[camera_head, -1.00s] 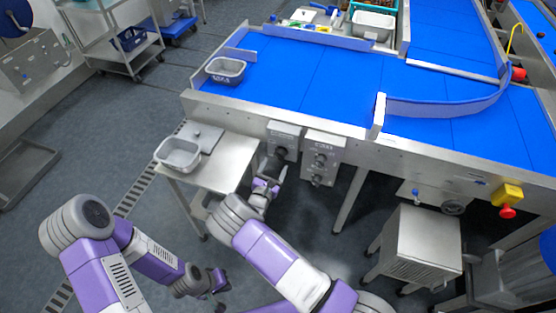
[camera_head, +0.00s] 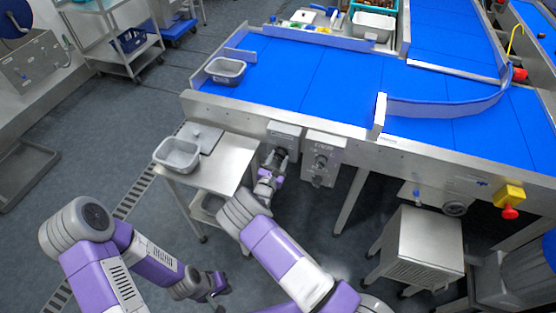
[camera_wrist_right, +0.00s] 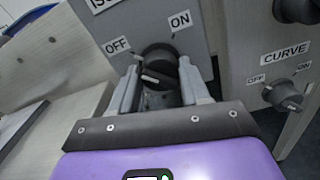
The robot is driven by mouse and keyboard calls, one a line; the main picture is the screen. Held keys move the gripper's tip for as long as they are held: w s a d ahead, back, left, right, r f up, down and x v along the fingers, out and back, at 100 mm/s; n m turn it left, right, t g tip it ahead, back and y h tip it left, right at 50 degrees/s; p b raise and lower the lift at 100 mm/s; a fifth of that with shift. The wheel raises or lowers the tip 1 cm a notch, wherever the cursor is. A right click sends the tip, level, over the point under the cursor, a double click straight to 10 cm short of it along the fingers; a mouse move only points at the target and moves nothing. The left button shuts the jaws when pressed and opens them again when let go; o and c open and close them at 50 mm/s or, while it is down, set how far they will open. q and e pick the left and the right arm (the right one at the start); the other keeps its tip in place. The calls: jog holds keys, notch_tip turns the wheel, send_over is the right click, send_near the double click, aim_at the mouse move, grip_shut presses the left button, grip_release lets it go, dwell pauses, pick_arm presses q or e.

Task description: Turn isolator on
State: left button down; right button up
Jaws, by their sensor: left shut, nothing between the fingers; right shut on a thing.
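The isolator box (camera_head: 284,129) is a grey panel under the front edge of the blue conveyor. Its black rotary knob (camera_wrist_right: 160,64) sits between an OFF label on the left and an ON label at upper right in the right wrist view. A pale mark on the knob's bar faces left; I cannot tell its exact setting. My right gripper (camera_wrist_right: 158,78) is shut on the knob, one finger on each side. It also shows in the head view (camera_head: 276,160), where it covers the knob. My left gripper (camera_head: 219,285) is shut and empty, low above the floor.
A second box with a CURVE switch (camera_wrist_right: 285,95) stands close on the right. A steel side table (camera_head: 220,160) with a grey tub (camera_head: 177,155) is left of my right gripper. A steel cabinet (camera_head: 428,240) and a red emergency button (camera_head: 509,212) are further right.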

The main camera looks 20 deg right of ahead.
jog(key=shift+m, duration=0.3)
jog(key=m, duration=0.4)
jog(key=m+b, duration=0.1)
jog(key=m, duration=0.4)
jog(key=shift+f+b, duration=0.1)
jog(key=shift+b, duration=0.25)
jog(key=m+b, duration=0.2)
jog(key=m, duration=0.2)
jog(key=shift+m+b, duration=1.3)
jog(key=shift+m, duration=0.8)
jog(key=o, duration=1)
jog(key=shift+o, duration=0.2)
